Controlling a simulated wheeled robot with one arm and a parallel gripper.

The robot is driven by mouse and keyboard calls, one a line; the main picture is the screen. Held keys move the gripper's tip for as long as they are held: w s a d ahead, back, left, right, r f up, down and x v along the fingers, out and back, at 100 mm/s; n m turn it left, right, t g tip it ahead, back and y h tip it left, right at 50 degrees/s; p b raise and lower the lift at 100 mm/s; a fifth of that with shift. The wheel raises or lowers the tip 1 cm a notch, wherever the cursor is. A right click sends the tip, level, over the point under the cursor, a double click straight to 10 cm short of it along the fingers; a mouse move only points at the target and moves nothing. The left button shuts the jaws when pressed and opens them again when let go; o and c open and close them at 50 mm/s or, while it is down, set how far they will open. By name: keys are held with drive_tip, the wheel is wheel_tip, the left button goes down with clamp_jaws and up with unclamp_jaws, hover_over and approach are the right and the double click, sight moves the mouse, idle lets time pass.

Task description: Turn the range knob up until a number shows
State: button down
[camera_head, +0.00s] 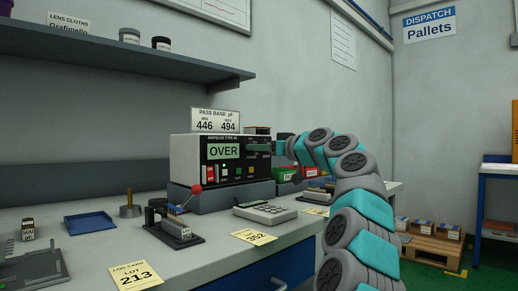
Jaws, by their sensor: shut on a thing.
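The meter (205,173) is a pale box with a dark front panel, standing on a grey plinth at the back of the bench. Its green display (223,151) reads OVER. My gripper (268,149) is at the upper right of the meter's front panel. It is shut on what appears to be the range knob, which is mostly hidden behind the gripper, so its setting cannot be read. A card (215,121) on top of the meter reads PASS BAND pF, 446 and 494.
A small fixture with a red ball lever (195,190) stands before the meter. Coloured bins (287,174) sit behind my arm. A shelf (110,62) hangs above left.

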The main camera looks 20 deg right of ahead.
drive_tip(key=shift+r, duration=0.1)
drive_tip(key=shift+d+m+p, duration=0.1)
drive_tip(key=shift+m+p, duration=4.35)
drive_tip(key=shift+m, duration=1.35)
drive_tip(key=c, duration=0.5)
unclamp_jaws()
drive_tip(key=shift+f, duration=0.2)
